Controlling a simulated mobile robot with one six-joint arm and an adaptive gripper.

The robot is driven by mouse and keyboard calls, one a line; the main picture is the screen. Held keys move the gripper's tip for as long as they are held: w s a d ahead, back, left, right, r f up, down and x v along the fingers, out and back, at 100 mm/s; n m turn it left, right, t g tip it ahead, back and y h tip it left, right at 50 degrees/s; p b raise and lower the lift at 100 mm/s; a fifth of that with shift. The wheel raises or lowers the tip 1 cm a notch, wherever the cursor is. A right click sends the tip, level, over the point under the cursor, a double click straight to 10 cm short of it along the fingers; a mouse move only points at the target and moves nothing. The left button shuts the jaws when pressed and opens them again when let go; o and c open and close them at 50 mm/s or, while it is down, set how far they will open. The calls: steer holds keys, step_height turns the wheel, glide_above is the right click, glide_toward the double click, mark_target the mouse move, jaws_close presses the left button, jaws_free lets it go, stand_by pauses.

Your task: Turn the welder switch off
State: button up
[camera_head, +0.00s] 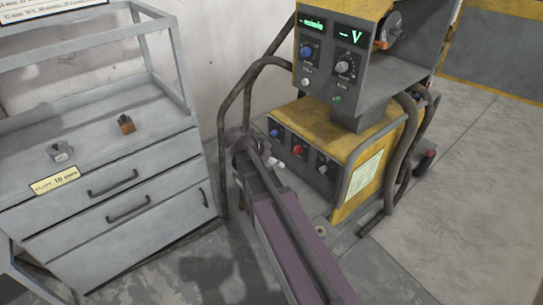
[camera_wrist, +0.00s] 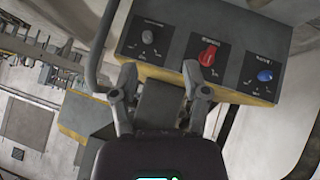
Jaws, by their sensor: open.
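The welder (camera_head: 345,145) is a yellow and grey unit with a dark front panel. That panel holds a blue knob (camera_head: 275,133), a red knob (camera_head: 297,149) and a dark grey knob (camera_head: 323,170); their labels are too small to read. The wrist view shows the red knob (camera_wrist: 208,56) at the panel's middle, the blue knob (camera_wrist: 264,75) to the right and the grey knob (camera_wrist: 148,36) to the left.
An upper unit (camera_head: 352,60) with lit green displays and knobs sits above the welder. A dark hose (camera_head: 226,120) loops beside it on the left. A grey drawer cabinet (camera_head: 110,190) stands at the left. Floor (camera_head: 460,190) at the right is clear.

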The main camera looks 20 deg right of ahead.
steer(key=s+a+r+n+y+p, duration=0.2)
steer(key=s+r+n+y+p, duration=0.1)
steer(key=p, duration=0.4)
steer(key=shift+s+a+r+n, duration=0.3)
steer(key=shift+s+r+n, duration=0.45)
steer(key=shift+r, duration=0.45)
steer(key=shift+f, duration=0.15)
steer(key=w+d+f+m+t+h+b, duration=0.2)
steer(key=w+f+m+h+b, duration=0.8)
steer(key=b, duration=2.1)
steer(key=w+d+f+h, duration=0.1)
steer(key=w+f+h, duration=0.1)
steer(key=w+f, duration=0.2)
steer(key=shift+w+f+t, duration=0.3)
steer(key=shift+w+f, duration=0.05)
steer(key=shift+w, duration=1.2)
